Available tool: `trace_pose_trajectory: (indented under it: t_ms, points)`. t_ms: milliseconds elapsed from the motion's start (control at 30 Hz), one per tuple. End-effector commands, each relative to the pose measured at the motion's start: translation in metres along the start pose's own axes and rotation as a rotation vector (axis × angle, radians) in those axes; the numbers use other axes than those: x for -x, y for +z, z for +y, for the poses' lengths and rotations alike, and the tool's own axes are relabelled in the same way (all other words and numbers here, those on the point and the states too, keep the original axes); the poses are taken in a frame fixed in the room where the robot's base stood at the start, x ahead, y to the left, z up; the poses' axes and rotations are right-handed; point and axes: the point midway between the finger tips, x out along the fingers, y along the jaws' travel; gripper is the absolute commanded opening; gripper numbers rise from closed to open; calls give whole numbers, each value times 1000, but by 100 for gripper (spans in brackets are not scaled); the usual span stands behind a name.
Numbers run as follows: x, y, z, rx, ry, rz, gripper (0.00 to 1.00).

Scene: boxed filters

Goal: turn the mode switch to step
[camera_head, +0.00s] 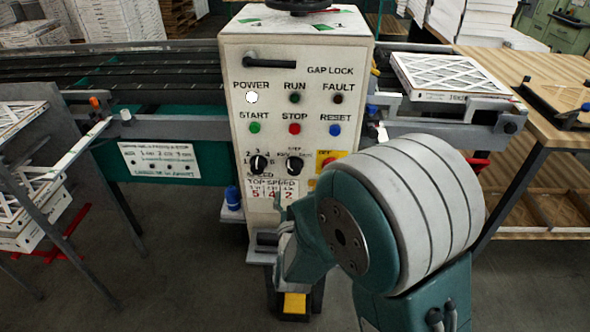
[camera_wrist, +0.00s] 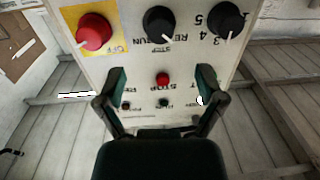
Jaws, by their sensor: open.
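The mode switch (camera_head: 292,165) is a black knob on the front of the control box, right of the similar speed knob (camera_head: 258,164). In the wrist view, which shows the panel upside down, the mode switch (camera_wrist: 160,22) is at top centre. In the head view my arm hides the panel's lower right.
A red knob (camera_wrist: 94,32) on a yellow plate is beside the mode switch. START, STOP (camera_head: 294,129) and RESET buttons lie above the knobs. A black handle (camera_head: 268,64) is higher on the box. A conveyor (camera_head: 150,85) runs left; a wooden table (camera_head: 500,65) stands right.

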Motion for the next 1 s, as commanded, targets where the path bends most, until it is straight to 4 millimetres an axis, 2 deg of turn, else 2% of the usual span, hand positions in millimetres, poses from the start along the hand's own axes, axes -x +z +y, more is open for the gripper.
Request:
trace_pose_trajectory:
  t_ms: [300, 500, 667, 900, 933, 967, 1000]
  points:
    - [-58, -1, 2, -2, 2, 1, 88]
    - [-87, 0, 1, -2, 0, 0, 88]
    - [-98, -1, 1, -1, 0, 0, 88]
    - [-99, -1, 1, -1, 0, -1, 88]
    - [-99, -1, 1, -1, 0, 0, 83]
    - [-99, -1, 1, -1, 0, -1, 70]
    - [-99, -1, 1, -1, 0, 0, 52]
